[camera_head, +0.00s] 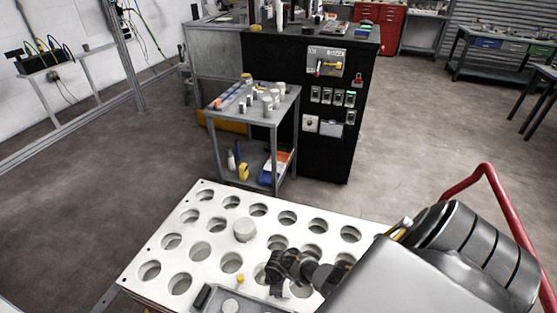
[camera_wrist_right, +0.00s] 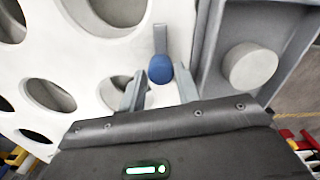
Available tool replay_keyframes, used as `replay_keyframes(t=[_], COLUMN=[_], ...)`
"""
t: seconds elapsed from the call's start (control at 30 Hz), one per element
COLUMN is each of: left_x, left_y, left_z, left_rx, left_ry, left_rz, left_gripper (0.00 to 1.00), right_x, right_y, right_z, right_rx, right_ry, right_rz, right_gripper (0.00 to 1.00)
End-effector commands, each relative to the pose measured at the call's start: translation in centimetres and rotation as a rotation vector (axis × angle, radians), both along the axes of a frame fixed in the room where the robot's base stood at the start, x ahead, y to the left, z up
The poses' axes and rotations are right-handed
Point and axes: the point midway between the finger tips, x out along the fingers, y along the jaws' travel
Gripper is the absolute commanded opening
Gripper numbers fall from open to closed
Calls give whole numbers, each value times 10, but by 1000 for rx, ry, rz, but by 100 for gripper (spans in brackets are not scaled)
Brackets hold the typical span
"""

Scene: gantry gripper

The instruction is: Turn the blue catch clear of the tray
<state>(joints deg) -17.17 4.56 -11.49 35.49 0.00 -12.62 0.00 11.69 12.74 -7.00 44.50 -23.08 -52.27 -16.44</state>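The blue catch shows in the right wrist view as a round blue knob (camera_wrist_right: 160,69) at the end of a short grey lever (camera_wrist_right: 160,40). The lever lies on the white plate beside the wall of the grey tray (camera_wrist_right: 212,50). My right gripper (camera_wrist_right: 160,76) is open, with its two fingers on either side of the knob and gaps visible between. In the head view my right gripper (camera_head: 278,272) is over the white plate, beside the grey tray (camera_head: 262,300), and hides the catch. My left gripper is not in view.
The white plate (camera_head: 215,225) has many round holes, with a pale round piece (camera_head: 245,230) in one. A white cylinder (camera_wrist_right: 250,65) stands in the tray. A yellow-topped knob (camera_head: 240,279) is at the tray's edge. A grey cart (camera_head: 262,120) and black cabinet (camera_head: 310,150) stand beyond.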

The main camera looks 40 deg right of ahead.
Motion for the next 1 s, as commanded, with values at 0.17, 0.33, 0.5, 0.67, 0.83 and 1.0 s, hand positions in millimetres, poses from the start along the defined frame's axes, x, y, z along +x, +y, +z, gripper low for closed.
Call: replay_keyframes(t=[0.17,0.33,0.5,0.67,0.83,1.0], left_x=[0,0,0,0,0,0], left_y=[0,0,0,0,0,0], left_z=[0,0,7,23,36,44], left_rx=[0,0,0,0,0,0], left_ry=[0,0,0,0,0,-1], left_rz=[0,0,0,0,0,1], left_gripper=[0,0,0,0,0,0], right_x=[0,-1,-1,-1,0,0], right_y=[0,-1,-1,-1,0,0], right_z=[0,0,10,40,74,98], right_rx=[-1,-1,0,-1,0,0], right_ry=[1,3,2,1,0,1], right_rz=[-1,-2,-2,-2,-1,-2], right_gripper=[50,50,50,50,50,50])
